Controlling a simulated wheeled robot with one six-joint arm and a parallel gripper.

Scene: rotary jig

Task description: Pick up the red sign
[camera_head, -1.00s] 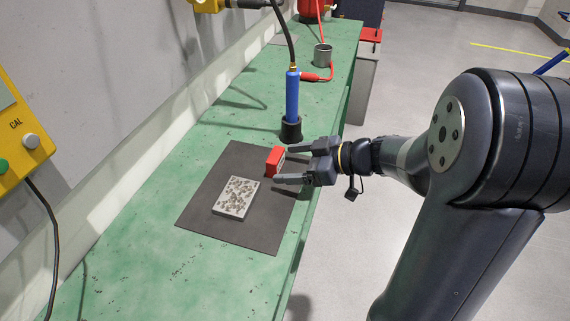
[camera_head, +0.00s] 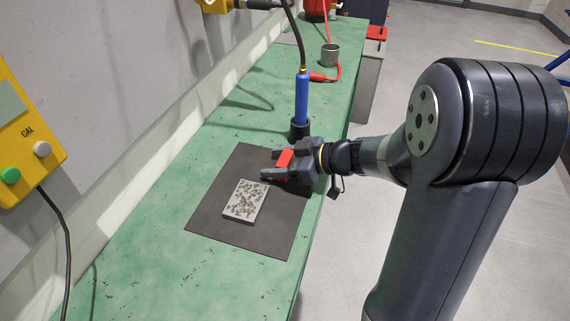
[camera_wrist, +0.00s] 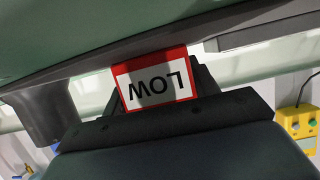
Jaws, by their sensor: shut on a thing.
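The red sign (camera_head: 284,159) is between the fingers of my gripper (camera_head: 275,166), over the right part of the dark mat (camera_head: 225,228). The wrist view shows the sign (camera_wrist: 153,82) with a red border and the word LOW upside down on a white face. My gripper is shut on the sign, with a finger on each side of it. The fingers hide part of the sign in the head view. I cannot tell whether the sign touches the mat.
A grey speckled block (camera_head: 246,201) lies on the mat left of my gripper. A blue tool (camera_head: 302,100) stands in a black holder (camera_head: 299,128) close behind my gripper. A metal cup (camera_head: 329,55) stands farther back. The green bench (camera_head: 150,240) is clear at the front left.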

